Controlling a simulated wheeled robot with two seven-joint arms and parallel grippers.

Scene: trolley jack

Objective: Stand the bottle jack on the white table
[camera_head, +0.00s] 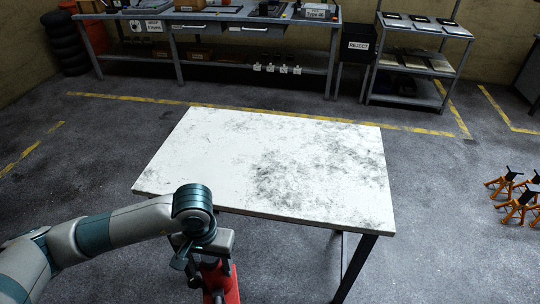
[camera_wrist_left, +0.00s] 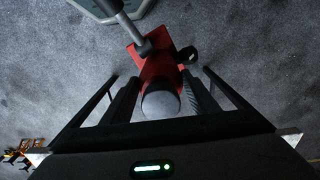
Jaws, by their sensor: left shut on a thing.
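The white table (camera_head: 215,150) stands in the middle of the head view, its scuffed top bare. My left gripper (camera_head: 208,262) is in front of the table's near left edge, below the level of the top. It is shut on the red bottle jack (camera_head: 230,285), whose lower part is cut off by the frame. In the left wrist view my left gripper (camera_wrist_left: 160,98) has its fingers on either side of the jack's rounded grey top, with the red body (camera_wrist_left: 158,68) beyond it over the grey floor. My right gripper is not in view.
A workbench (camera_head: 205,17) with drawers and a shelving rack (camera_head: 425,30) stand along the back wall, with a black reject bin (camera_head: 358,45) between them. Orange jack stands (camera_head: 515,195) are on the floor at the right. The floor around the table is largely clear.

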